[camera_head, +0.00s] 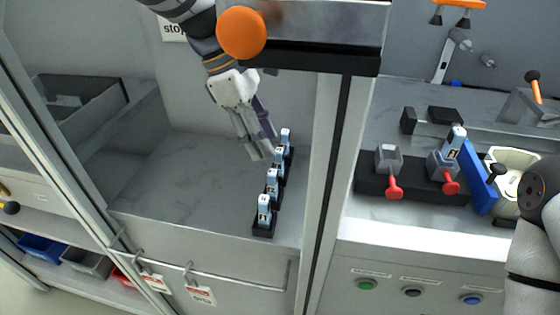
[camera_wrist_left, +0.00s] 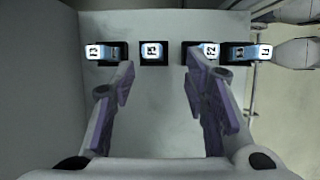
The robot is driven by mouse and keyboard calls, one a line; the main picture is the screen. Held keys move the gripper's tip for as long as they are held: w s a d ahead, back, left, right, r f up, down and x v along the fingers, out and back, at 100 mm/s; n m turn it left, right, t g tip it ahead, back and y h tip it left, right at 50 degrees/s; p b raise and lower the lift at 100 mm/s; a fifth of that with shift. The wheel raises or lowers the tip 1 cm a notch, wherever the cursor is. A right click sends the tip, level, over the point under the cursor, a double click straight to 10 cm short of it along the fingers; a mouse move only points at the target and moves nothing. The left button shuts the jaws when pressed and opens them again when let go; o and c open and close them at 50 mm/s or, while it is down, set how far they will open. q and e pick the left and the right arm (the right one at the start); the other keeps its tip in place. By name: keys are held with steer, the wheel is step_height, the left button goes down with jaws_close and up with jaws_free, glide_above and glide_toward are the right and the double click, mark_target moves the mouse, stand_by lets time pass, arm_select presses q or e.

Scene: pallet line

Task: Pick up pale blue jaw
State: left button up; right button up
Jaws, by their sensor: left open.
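Several pale blue jaws with black-and-white labels stand in a row of black holders on the grey floor of the bay. In the head view they run from the near jaw (camera_head: 264,207) through two middle jaws (camera_head: 272,181) (camera_head: 280,156) to the far jaw (camera_head: 286,136). My left gripper (camera_head: 262,150) is open and empty beside the far end of the row. In the left wrist view one jaw (camera_wrist_left: 153,50) appears between my open fingers (camera_wrist_left: 158,70), beyond their tips. Another jaw (camera_wrist_left: 208,51) is partly behind the right finger. My right gripper is out of view.
A frame post (camera_head: 335,165) stands right of the row. Beyond it, a bench holds red-handled clamps (camera_head: 394,188), with another pale blue jaw (camera_head: 456,142) above one, a blue block (camera_head: 478,178) and a pale bin (camera_head: 515,165). The bay floor (camera_head: 180,180) left of the row is clear.

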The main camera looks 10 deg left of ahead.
mark_target(277, 149)
arm_select(q)
steer(key=x, duration=0.3)
steer(key=w+d+x, duration=0.1)
steer(key=x, duration=0.1)
jaws_close()
